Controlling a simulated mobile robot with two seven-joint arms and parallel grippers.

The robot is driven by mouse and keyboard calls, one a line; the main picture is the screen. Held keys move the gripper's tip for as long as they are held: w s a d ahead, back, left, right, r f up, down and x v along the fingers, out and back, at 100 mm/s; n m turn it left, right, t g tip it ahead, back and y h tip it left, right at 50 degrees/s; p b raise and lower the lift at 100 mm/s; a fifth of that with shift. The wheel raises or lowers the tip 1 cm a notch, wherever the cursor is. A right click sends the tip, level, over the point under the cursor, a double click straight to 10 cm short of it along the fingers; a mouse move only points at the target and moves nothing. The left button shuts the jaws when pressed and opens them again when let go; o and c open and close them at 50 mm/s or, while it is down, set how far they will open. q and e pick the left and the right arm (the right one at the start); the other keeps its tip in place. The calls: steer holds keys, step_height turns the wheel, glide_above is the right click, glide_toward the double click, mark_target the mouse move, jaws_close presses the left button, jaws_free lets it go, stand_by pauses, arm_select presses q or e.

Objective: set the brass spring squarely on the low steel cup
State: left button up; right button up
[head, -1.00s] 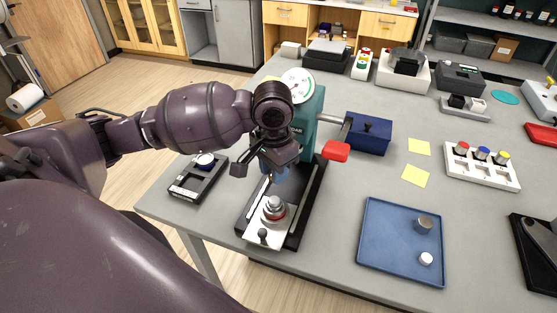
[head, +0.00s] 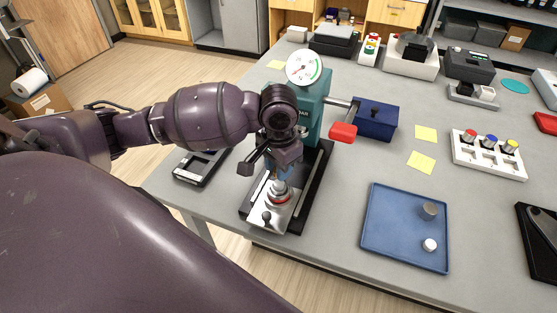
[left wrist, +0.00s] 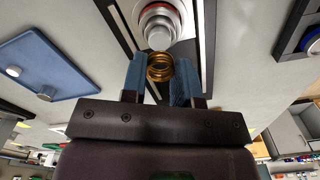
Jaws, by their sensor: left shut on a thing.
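The brass spring (left wrist: 160,67) shows in the left wrist view, held between the blue fingertips of my left gripper (left wrist: 160,82). In the head view the left gripper (head: 281,174) is just above the press base, and the spring is hidden there. The low steel cup (left wrist: 160,35), a stepped silver piece with a red ring, lies just beyond the spring in the wrist view. In the head view the cup (head: 278,191) is right under the fingertips and partly covered by them. I cannot tell whether spring and cup touch. My right gripper is in neither view.
The teal press (head: 313,118) with a round dial (head: 304,68) and red-ended lever (head: 342,133) stands close behind the gripper. A black stand (head: 200,167) is at left, a blue tray (head: 404,225) at right. Bench between press and tray is clear.

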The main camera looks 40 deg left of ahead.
arm_select(q)
steer(key=shift+f, duration=0.6)
steer(key=shift+p, duration=0.45)
stand_by(1.0)
steer(key=shift+f, duration=1)
steer(key=o, duration=1)
step_height(320, 180, up, 10)
steer(key=shift+f, duration=0.25)
steer(key=shift+r, duration=0.65)
